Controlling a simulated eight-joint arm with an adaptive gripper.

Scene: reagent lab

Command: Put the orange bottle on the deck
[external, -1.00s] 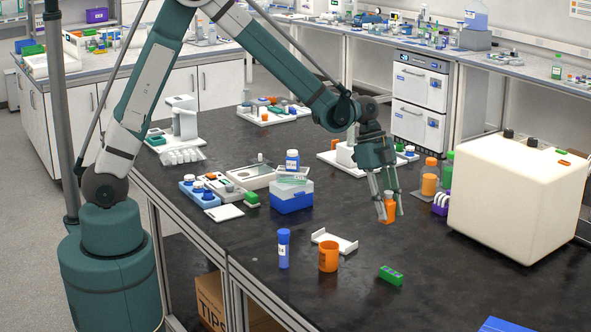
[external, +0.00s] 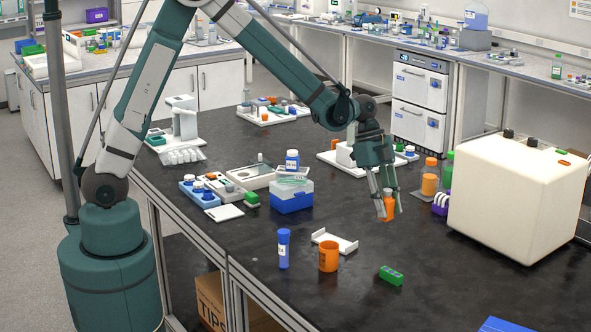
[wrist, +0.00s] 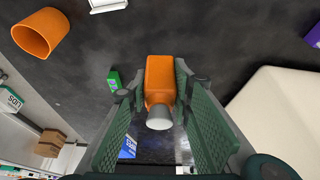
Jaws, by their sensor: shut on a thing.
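The orange bottle (external: 389,210) with a pale cap is between the fingers of my gripper (external: 388,207), over the right part of the dark bench. In the wrist view the orange bottle (wrist: 160,78) sits between both finger pads of my gripper (wrist: 160,95), which are shut on its sides. Its cap points toward the camera. I cannot tell whether its base touches the bench. A low white tray with raised ends (external: 334,242) lies to the left and nearer the camera; I cannot tell if it is the deck.
An orange cup (external: 328,257), a blue tube (external: 284,248) and a green block (external: 391,275) stand in front. A large cream machine (external: 518,197) is at the right. Orange containers (external: 429,184) and a purple rack (external: 441,204) stand between it and my gripper.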

